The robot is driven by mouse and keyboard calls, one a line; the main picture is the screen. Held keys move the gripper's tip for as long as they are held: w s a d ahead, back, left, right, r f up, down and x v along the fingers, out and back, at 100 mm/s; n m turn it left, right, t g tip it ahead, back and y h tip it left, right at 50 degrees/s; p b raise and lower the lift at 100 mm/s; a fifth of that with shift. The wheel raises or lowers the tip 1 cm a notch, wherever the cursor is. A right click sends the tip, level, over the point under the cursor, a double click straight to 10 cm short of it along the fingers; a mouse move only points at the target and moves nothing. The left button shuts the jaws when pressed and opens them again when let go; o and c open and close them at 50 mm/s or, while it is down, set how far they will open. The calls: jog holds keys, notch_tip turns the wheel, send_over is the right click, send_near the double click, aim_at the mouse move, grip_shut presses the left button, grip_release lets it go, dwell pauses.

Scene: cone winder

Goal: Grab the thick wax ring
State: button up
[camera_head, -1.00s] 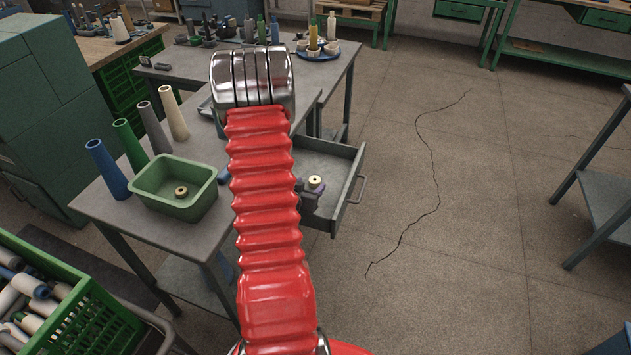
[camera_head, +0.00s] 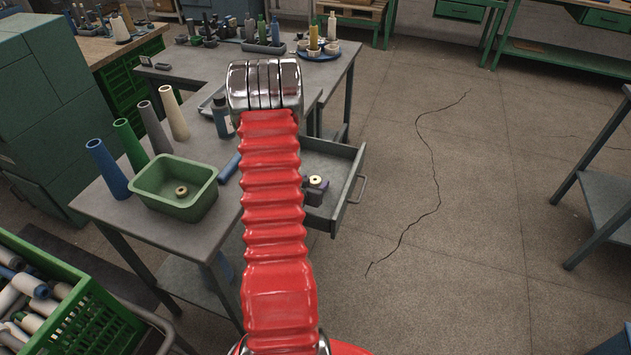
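A small tan ring (camera_head: 181,190) with a dark hole lies in the green tray on the near table.
The green tray (camera_head: 160,203) stands beside several upright cones (camera_head: 130,145) on the table. A dark bottle (camera_head: 221,116) and a blue tube (camera_head: 229,168) are left of my arm. A green crate of bobbins (camera_head: 85,310) is at lower left.

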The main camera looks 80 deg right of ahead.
aim_at(313, 183)
jog(key=c, duration=1.1)
jog(key=shift+r, duration=0.1)
jog(key=shift+r, duration=4.9)
